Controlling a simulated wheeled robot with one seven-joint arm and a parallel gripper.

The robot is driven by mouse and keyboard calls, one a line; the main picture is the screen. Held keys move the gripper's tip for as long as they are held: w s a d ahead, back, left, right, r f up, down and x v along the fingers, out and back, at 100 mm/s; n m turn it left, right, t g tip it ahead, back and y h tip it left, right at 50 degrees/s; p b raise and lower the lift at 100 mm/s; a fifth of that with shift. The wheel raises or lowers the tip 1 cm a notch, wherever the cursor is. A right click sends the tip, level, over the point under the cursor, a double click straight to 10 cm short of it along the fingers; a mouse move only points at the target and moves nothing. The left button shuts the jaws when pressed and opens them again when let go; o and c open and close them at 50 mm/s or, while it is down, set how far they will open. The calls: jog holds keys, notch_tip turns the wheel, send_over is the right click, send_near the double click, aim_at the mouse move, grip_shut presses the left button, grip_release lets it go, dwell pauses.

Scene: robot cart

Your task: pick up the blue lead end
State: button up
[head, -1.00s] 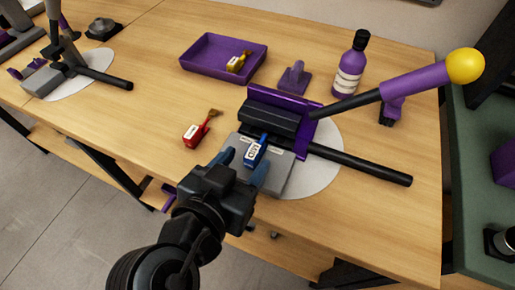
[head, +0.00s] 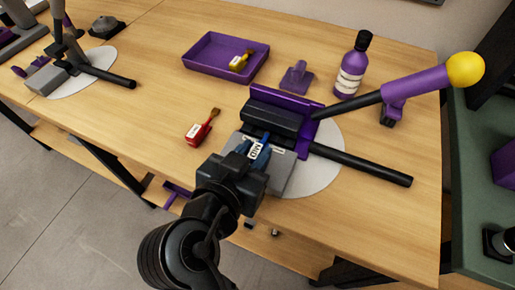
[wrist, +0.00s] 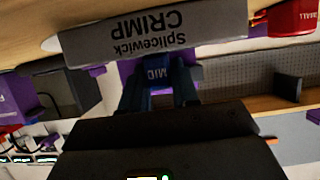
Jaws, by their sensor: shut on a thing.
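The blue lead end (head: 257,151) carries a white label and is at the grey front block of the crimp press (head: 275,177). In the wrist view the blue lead end (wrist: 157,74) reads "MID" and sits between my fingers, below the grey block marked "Splicewick CRIMP" (wrist: 150,32). My gripper (head: 250,155) is shut on the blue lead end. My wrist hides part of the press's front edge in the head view. I cannot tell whether the lead end still touches the press.
A red lead end (head: 199,131) lies on the table left of the press. A yellow one (head: 239,62) lies in the purple tray (head: 193,55). A purple bottle (head: 353,68) stands behind. The press's long lever (head: 415,83) and a black bar (head: 363,165) reach right.

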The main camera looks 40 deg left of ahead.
grip_shut()
